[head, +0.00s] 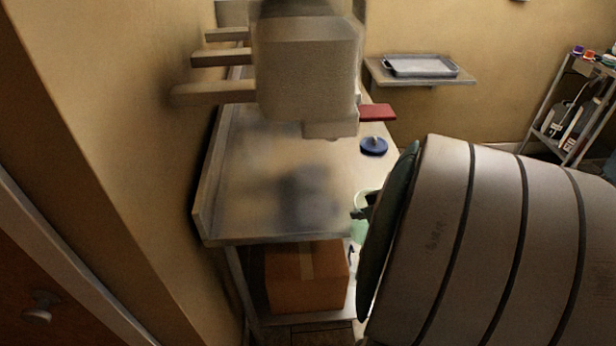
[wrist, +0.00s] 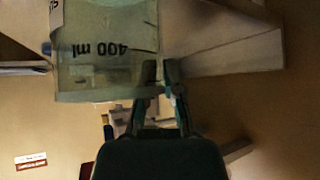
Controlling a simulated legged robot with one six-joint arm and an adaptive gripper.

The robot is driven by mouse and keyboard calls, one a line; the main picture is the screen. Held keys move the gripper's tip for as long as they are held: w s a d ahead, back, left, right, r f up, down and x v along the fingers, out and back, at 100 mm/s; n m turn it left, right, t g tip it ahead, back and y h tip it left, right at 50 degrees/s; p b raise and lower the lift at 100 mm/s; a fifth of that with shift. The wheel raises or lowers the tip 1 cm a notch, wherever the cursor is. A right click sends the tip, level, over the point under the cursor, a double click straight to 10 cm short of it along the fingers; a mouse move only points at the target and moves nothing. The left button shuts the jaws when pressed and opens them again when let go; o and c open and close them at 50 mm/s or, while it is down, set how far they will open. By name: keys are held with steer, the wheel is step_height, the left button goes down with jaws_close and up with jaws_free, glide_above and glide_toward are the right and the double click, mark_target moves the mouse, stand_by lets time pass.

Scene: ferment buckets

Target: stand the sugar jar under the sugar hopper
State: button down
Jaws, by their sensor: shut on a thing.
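A translucent pale green jar (head: 359,231) shows in the head view at the table's right side, mostly hidden behind my arm. In the wrist view the jar (wrist: 105,65) fills the upper left, and its "400 ml" marking appears upside down. My gripper (wrist: 161,72) is shut on the jar's edge, one dark finger on each side. In the head view only a dark part of my gripper (head: 364,212) shows beside the jar. A large beige hopper-like body (head: 305,70) hangs over the table to the left and farther back. No label on it can be read.
The metal table (head: 240,200) has free room below the beige body. A blue disc with a knob (head: 374,147) and a red item (head: 378,112) lie farther back. A cardboard box (head: 305,280) sits underneath. A tray (head: 420,66) rests on a wall shelf.

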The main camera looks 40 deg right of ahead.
steer(key=w+f, duration=0.1)
steer(key=w, duration=1.4)
steer(key=shift+w+d+f, duration=0.2)
steer(key=shift+w+f, duration=0.05)
steer(key=shift+w, duration=0.15)
steer(key=c, duration=0.8)
jaws_free()
steer(key=shift+f, duration=0.1)
steer(key=v, duration=1.2)
